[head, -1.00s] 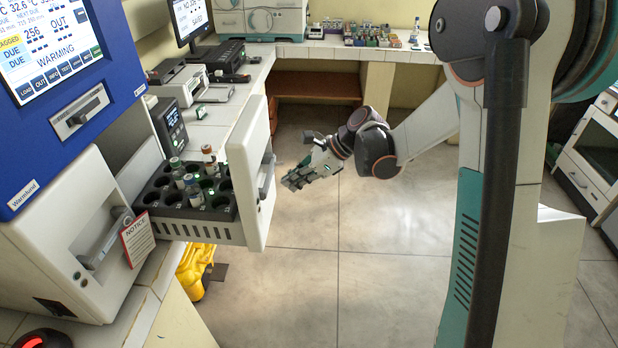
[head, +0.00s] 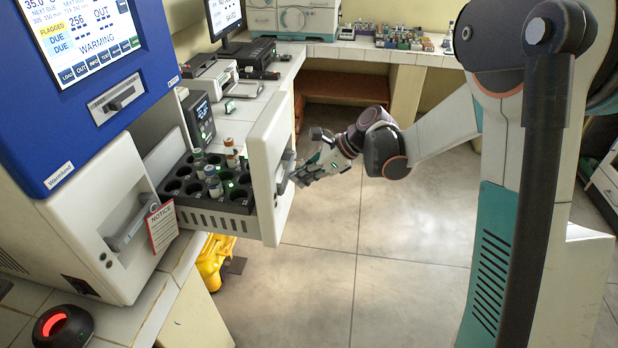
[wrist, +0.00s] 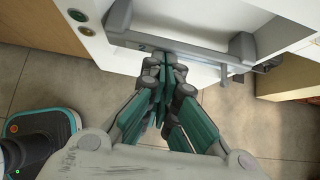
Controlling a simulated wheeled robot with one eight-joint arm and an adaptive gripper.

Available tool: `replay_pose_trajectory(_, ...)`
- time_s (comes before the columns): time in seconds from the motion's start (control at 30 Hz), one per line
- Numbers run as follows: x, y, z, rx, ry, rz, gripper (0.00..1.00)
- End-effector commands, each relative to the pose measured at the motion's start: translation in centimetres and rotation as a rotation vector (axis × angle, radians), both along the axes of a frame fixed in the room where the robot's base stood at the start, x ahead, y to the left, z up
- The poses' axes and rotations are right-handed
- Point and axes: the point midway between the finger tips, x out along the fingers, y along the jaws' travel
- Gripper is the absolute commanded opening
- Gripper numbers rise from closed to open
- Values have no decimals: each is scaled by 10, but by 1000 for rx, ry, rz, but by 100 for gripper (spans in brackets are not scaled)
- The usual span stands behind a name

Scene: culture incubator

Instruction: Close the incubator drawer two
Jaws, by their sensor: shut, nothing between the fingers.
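The open incubator drawer (head: 270,168) stands pulled out from the blue and white incubator (head: 70,190), with its white front panel facing right. Its black rack (head: 215,198) holds several capped tubes among empty holes. The drawer front has a grey bar handle (head: 284,172), which also shows in the wrist view (wrist: 190,52). My gripper (head: 298,178) is shut and empty, with its fingertips close at the drawer front beside the handle. In the wrist view the shut fingertips (wrist: 165,62) are at the handle's lower edge; I cannot tell whether they touch it.
A second white drawer front (head: 120,215) at left has a handle and a hanging notice tag (head: 162,227). A yellow object (head: 214,262) lies under the counter. A scanner with a red light (head: 62,325) sits at lower left.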

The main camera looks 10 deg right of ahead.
Motion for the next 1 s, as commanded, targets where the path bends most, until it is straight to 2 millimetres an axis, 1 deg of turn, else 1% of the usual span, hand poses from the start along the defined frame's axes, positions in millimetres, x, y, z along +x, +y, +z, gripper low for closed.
replay_pose_trajectory(0.03,2,9,0,1,0,4,0)
replay_pose_trajectory(0.17,10,30,0,1,-1,5,0)
replay_pose_trajectory(1.0,64,180,0,1,0,4,0)
